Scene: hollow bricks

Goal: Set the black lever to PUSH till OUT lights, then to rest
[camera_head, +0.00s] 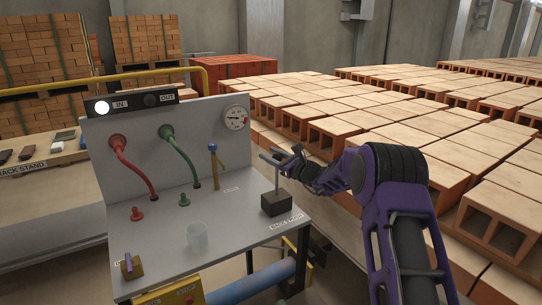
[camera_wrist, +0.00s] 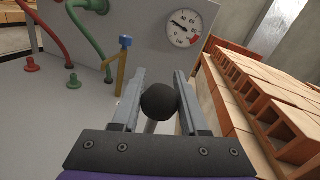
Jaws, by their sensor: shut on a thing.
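The black lever is a grey rod (camera_head: 277,178) on a black block (camera_head: 277,204) at the right of the grey bench panel. Its round black knob (camera_wrist: 158,102) sits between my fingers in the wrist view. My gripper (camera_head: 282,156) is shut on the knob, coming from the right. The rod stands close to upright. The OUT lamp (camera_head: 151,100) is dark. The IN lamp (camera_head: 102,107) is lit white.
A gauge (camera_head: 236,118) is on the back panel. A blue-topped yellow lever (camera_head: 214,160), red hose (camera_head: 135,165) and green hose (camera_head: 180,150) stand left. A clear cup (camera_head: 197,236) and a purple-handled yellow block (camera_head: 131,266) are in front. Hollow bricks (camera_head: 400,122) fill the right.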

